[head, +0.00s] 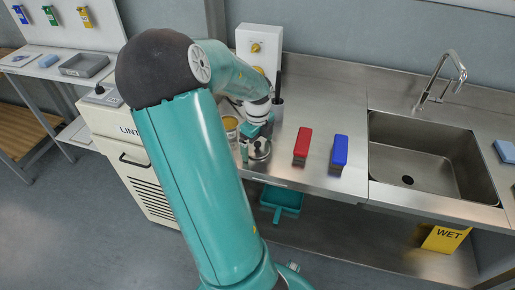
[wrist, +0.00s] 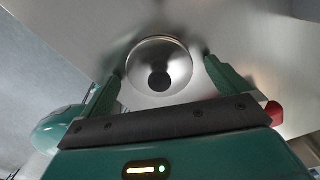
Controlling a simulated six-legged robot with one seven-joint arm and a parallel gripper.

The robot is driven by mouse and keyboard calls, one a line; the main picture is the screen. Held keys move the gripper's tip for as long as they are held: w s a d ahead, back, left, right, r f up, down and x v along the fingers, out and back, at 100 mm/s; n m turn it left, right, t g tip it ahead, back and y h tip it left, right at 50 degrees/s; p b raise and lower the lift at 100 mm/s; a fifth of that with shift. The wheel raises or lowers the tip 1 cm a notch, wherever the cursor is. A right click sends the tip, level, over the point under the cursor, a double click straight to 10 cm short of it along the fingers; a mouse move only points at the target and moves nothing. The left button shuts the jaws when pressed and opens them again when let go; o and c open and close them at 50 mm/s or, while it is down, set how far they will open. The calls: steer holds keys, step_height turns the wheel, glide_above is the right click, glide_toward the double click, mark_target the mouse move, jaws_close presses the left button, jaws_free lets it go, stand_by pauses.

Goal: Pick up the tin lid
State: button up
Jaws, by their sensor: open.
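The tin lid (head: 259,151) is a round, shiny metal disc on the steel counter, near its front edge. In the wrist view my gripper (wrist: 162,82) is open, with one finger on each side of the lid. The lid lies between and just beyond the fingers. I cannot tell whether the fingers touch it.
A tin (head: 231,128) stands left of my gripper. Farther right are the sink (head: 420,150) and tap (head: 440,82). A control box (head: 259,48) stands behind.

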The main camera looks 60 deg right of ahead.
steer(key=c, duration=1)
steer(key=shift+c, duration=0.2)
steer(key=shift+r, duration=0.15)
